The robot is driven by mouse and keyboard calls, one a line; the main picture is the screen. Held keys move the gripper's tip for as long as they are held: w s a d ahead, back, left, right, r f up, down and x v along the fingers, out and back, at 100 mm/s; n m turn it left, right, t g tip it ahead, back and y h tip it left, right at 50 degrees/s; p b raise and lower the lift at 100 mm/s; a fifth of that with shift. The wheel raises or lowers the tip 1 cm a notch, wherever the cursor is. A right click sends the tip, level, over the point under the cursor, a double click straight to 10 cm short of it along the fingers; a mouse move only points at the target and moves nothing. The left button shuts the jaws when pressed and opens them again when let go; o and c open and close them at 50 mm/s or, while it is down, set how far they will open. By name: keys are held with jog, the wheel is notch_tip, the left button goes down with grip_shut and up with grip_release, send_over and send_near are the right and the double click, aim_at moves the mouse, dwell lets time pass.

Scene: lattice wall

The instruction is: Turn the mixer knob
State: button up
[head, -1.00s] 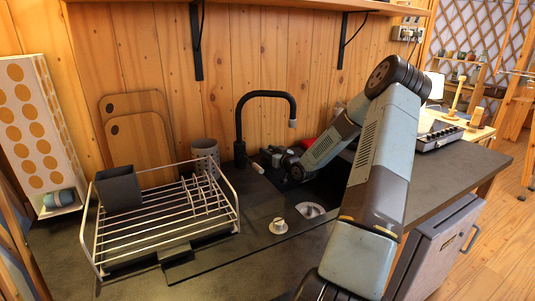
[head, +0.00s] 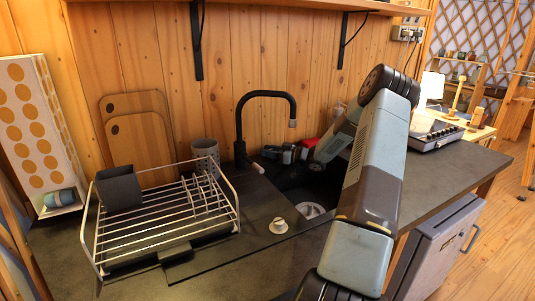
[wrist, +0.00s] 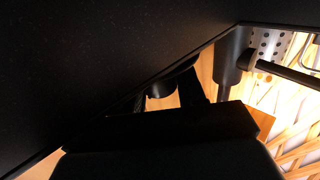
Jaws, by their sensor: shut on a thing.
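The black mixer tap (head: 240,125) stands at the back of the sink, its spout arching to the right. Its small knob or lever (head: 258,168) sticks out low on the right of the tap base, with a pale end. My gripper (head: 270,153) is low beside the tap base, at the knob, and is shut on it; the contact itself is hard to see. In the wrist view, my dark fingers (wrist: 172,92) are mostly in shadow, and the tap body (wrist: 232,58) shows beyond them at a tilt.
A white wire dish rack (head: 165,215) with a dark cup (head: 118,188) stands left of the sink. A grey perforated holder (head: 205,149) is behind the rack. A red object (head: 309,143) is behind my wrist.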

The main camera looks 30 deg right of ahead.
jog(key=shift+n+g+y, duration=0.4)
jog(key=shift+g+y, duration=0.1)
jog(key=o, duration=0.9)
jog(key=shift+o, duration=0.2)
jog(key=v, duration=1.3)
jog(key=shift+s+d, duration=0.25)
jog(key=shift+d, duration=0.05)
